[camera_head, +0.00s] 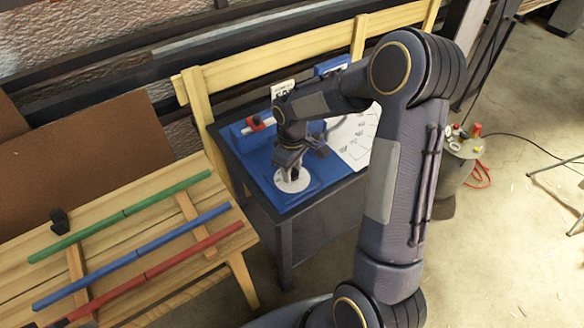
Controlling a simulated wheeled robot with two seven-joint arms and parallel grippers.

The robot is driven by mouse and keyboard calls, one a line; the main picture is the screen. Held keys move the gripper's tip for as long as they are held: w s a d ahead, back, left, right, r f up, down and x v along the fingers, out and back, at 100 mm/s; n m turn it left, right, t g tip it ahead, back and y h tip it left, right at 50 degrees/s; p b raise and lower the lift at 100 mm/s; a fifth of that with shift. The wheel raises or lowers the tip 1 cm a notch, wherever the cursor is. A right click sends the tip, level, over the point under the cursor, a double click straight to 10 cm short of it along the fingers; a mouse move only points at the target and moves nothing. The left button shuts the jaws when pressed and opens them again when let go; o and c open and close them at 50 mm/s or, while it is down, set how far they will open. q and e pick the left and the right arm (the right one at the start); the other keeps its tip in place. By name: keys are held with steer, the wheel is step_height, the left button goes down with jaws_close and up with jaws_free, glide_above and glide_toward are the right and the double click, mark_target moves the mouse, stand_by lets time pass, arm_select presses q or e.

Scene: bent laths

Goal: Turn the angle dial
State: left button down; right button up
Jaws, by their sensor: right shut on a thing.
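The angle dial (293,183) is a white disc on a blue plate (317,184) on top of a dark stand. My right arm reaches over the stand from the lower right. My right gripper (291,172) points down at the middle of the dial and is shut on the dial's knob, which the fingers mostly hide. The dial's marks are too small to read. A small white display (282,89) stands at the back of the blue device, partly hidden by my arm. My left gripper is not in view.
A wooden bench (178,192) at the left carries green (120,217), blue (130,256) and red laths (160,268). A red clamp-like part (255,122) sits behind the dial. A white marked sheet (356,140) lies beside it. A drum with coloured knobs (462,147) stands at the right.

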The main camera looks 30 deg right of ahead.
stand_by(0.3)
steer(key=o, duration=1)
steer(key=shift+r+p, duration=0.3)
steer(key=shift+r, duration=3.65)
